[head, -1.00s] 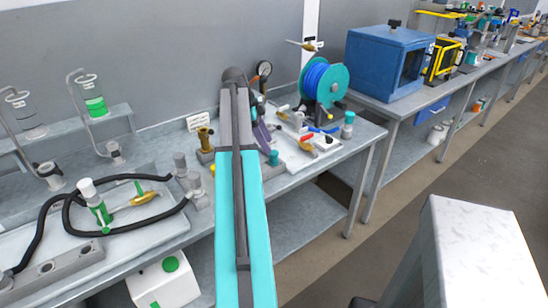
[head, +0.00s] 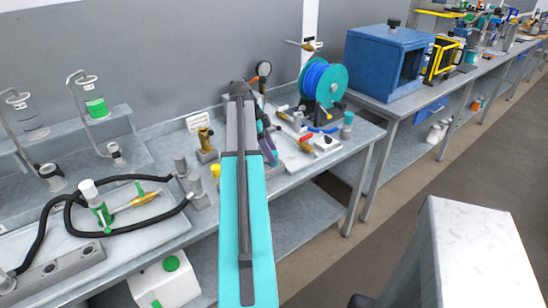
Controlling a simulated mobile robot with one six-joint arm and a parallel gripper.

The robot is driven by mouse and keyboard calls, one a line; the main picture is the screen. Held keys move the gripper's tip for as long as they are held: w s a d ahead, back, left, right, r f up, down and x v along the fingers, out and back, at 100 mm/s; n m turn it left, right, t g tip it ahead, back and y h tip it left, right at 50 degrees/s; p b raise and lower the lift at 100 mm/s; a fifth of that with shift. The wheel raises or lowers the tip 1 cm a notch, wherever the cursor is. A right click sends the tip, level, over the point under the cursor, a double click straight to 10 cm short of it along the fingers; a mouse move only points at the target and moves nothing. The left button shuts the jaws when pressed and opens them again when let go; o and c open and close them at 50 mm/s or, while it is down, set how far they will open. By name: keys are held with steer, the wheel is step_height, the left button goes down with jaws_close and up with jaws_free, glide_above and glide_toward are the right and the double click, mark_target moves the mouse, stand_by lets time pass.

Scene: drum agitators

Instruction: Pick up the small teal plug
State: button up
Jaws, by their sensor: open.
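My gripper (head: 270,157), with purple fingers partly hidden behind my turquoise arm, is low over the bench among the small fittings. Its jaws are open. The small teal plug is not clearly visible now; the gripper and arm cover the place where a small teal piece stood a second ago. I cannot tell whether the fingers are around it or beside it. A larger teal-topped cylinder (head: 347,119) stands farther right on the bench.
A brass fitting (head: 206,142) stands left of my arm. A teal reel with blue hose (head: 322,82), a gauge (head: 264,69) and a white tray (head: 298,160) with red-handled parts are close on the right. A black hose (head: 70,222) lies at left.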

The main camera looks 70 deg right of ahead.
steer(key=shift+x, duration=1.3)
steer(key=c, duration=1.1)
